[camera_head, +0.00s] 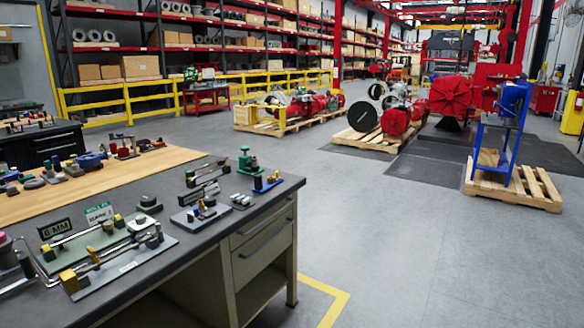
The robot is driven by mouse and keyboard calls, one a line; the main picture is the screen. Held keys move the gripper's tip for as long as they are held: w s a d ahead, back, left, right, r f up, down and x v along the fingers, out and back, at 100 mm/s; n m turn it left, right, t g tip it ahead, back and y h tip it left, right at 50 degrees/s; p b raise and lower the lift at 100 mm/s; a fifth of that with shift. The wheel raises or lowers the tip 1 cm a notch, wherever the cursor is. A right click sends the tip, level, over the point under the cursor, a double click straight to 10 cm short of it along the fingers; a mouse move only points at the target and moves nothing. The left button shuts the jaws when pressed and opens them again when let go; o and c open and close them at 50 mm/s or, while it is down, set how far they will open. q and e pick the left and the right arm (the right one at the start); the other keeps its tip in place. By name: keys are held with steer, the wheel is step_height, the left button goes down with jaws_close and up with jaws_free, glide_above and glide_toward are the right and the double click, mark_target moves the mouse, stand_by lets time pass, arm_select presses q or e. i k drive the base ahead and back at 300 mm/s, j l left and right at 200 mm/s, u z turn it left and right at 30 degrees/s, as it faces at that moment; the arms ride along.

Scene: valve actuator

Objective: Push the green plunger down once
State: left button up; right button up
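A small green upright device (248,163) stands near the far right corner of the grey workbench top (276,200). It has a rounded top and looks like the green plunger, but it is too small to tell its parts or whether its top is raised or pressed. Neither of my grippers shows in this view, and nothing is touching the green device.
Several small fixtures on plates (199,213) fill the nearer bench. Drawers (263,229) are under the bench's right end. Open grey floor (420,250) lies to the right; pallets (512,188) stand farther back.

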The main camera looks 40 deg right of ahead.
mark_target(246, 148)
steer(key=z, duration=1.15)
